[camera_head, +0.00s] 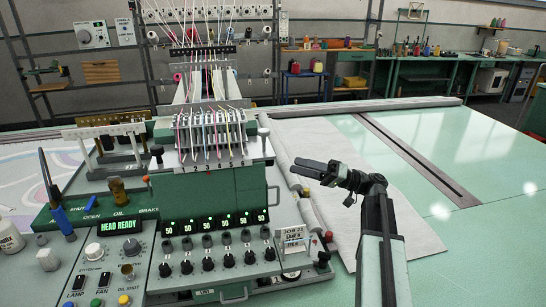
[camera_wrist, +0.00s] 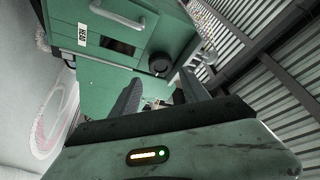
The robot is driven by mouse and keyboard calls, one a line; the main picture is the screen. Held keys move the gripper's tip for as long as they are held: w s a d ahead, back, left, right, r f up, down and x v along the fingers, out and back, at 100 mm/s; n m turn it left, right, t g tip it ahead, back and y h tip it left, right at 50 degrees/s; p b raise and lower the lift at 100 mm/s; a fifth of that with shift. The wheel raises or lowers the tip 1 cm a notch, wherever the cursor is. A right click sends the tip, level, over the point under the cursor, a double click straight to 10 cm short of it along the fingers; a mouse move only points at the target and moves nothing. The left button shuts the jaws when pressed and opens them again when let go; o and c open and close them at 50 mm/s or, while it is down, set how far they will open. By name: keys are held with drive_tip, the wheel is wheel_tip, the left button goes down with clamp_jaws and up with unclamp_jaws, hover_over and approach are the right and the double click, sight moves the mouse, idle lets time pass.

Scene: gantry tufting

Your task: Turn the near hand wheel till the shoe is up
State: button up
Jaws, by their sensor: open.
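The green tufting machine head (camera_head: 212,195) stands left of centre in the head view. My gripper (camera_head: 318,174) is just right of it, above the grey cloth, fingers pointing left and apart from the machine. In the wrist view my gripper (camera_wrist: 158,95) is open, with nothing held between its dark fingers. Beyond the fingers is a green housing (camera_wrist: 120,45) with a round black knob (camera_wrist: 160,65), which may be the near hand wheel; I cannot tell for sure. I cannot make out the shoe in either view.
A control panel with several black knobs (camera_head: 208,259) and a "HEAD READY" display (camera_head: 120,225) fills the front left. A silver handle (camera_wrist: 117,13) sticks out from the housing. Grey cloth (camera_head: 400,225) lies under my arm. The green table (camera_head: 440,150) is clear at right.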

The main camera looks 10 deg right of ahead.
drive_tip(key=p+x, duration=0.1)
drive_tip(key=x, duration=0.6)
drive_tip(key=shift+a+p, duration=0.35)
drive_tip(key=shift+p, duration=0.05)
drive_tip(key=shift+w, duration=0.1)
